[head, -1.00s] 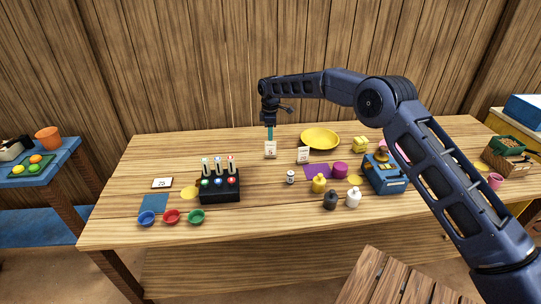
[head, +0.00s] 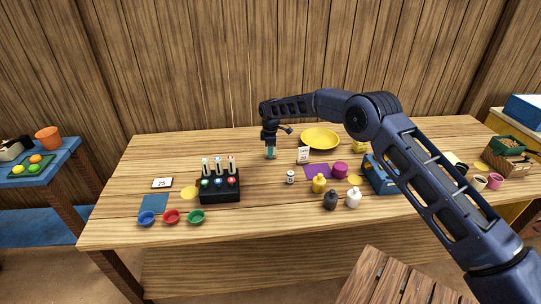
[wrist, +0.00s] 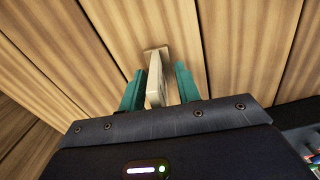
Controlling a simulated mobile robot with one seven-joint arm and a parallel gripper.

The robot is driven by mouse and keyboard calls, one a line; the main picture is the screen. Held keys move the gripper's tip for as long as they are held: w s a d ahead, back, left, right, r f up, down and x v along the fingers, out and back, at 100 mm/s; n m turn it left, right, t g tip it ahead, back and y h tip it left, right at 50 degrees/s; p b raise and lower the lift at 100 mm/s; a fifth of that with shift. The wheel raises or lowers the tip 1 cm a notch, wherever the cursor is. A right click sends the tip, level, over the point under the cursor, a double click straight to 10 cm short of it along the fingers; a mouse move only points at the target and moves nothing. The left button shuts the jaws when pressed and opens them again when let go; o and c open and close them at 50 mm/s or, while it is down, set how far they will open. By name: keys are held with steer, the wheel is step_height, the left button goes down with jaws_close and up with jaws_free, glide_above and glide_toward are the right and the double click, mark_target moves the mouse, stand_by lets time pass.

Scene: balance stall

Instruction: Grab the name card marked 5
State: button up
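In the wrist view a pale name card (wrist: 154,82) stands edge-on between the two teal fingers of my gripper (wrist: 160,70). A gap shows on each side of it, so the gripper is open around the card. Its face cannot be read there. In the head view my gripper (head: 270,154) is low over the back middle of the table, where the card marked 5 stood, and its fingers largely hide that card. A second small upright card (head: 303,155) stands to the right; I cannot read its mark clearly.
The wooden table (head: 240,150) holds a yellow plate (head: 320,138) behind the second card. A purple mat (head: 317,171) and small weights lie to the right.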

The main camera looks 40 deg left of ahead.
jaws_close()
steer(key=shift+r, duration=0.15)
